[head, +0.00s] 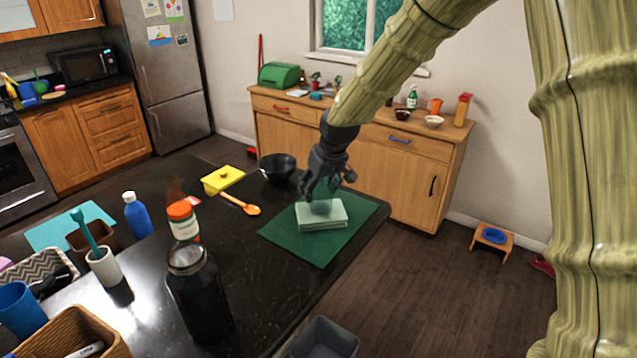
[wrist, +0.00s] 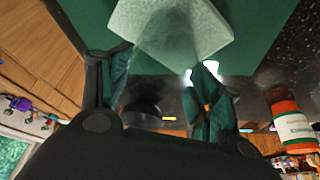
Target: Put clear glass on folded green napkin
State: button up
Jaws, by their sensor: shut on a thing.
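The folded green napkin (head: 335,216) is a pale green stack lying on a dark green mat (head: 285,240) near the counter's right edge. It also fills the top middle of the wrist view (wrist: 190,30). My gripper (head: 322,187) points down over the napkin, with its fingers (wrist: 160,85) shut on the clear glass (head: 321,206). The glass is very see-through and shows only as a faint shape between the fingers and against the napkin. Its base appears over the napkin; I cannot tell whether it touches.
A black bowl (head: 277,167), a wooden spoon (head: 240,204) and a yellow item (head: 222,179) lie left of the mat. An orange-capped bottle (head: 183,220) and a dark jar (head: 200,298) stand nearer. The mat around the napkin is clear.

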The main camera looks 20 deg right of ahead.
jog(key=shift+f, duration=0.15)
jog(key=o, duration=1.2)
jog(key=b+v, duration=0.3)
jog(key=v, duration=0.9)
jog(key=shift+b, duration=0.35)
